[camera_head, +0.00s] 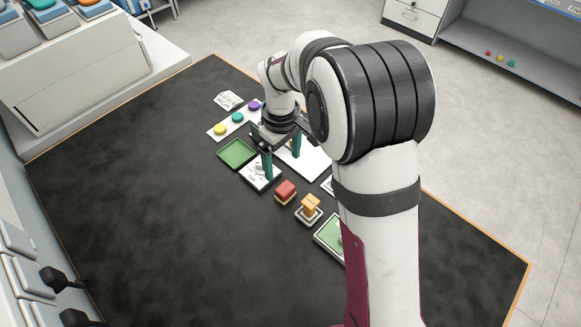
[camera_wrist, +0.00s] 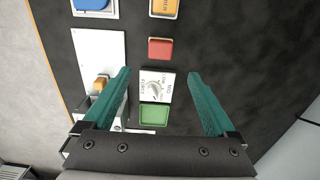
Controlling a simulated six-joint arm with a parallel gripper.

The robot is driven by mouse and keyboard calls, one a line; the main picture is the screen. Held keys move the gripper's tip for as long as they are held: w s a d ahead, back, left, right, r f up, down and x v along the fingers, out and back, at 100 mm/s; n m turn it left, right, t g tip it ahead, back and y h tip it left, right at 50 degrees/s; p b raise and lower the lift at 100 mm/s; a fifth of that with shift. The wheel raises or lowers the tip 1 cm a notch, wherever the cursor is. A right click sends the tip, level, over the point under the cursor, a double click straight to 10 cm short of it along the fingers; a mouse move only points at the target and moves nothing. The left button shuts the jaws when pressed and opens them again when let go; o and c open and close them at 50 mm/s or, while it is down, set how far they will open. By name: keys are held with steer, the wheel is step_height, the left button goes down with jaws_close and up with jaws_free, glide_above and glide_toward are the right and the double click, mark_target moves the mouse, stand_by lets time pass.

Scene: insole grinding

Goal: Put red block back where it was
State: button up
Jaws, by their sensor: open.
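The red block (camera_head: 286,192) sits right of my gripper on the dark table in the head view, with a pale tan layer visible under it. In the wrist view the red block (camera_wrist: 160,48) lies just beyond the fingertips, apart from them. My gripper (camera_head: 281,157) is open and empty, its teal fingers pointing down. In the wrist view the fingers of my gripper (camera_wrist: 160,73) stand wide apart, with a white printed card (camera_wrist: 157,84) between them. I cannot tell the fingertips' exact height above the table.
A green tray (camera_head: 236,153) lies left of the gripper, near a strip with yellow, teal and purple knobs (camera_head: 237,118). An orange piece on a white stand (camera_head: 309,207) is beside the red block. Another green tray (camera_head: 331,235) lies near my arm. The front-left table (camera_head: 140,220) is clear.

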steer(key=s+d+r+m, duration=0.55)
steer(key=s+r, duration=0.25)
steer(key=s, duration=0.2)
steer(key=s+d+r+m+y, duration=0.1)
steer(key=s+m, duration=0.8)
steer(key=s, duration=0.8)
steer(key=shift+s+d+y, duration=0.15)
steer(key=shift+d+y, duration=0.15)
steer(key=shift+y, duration=0.1)
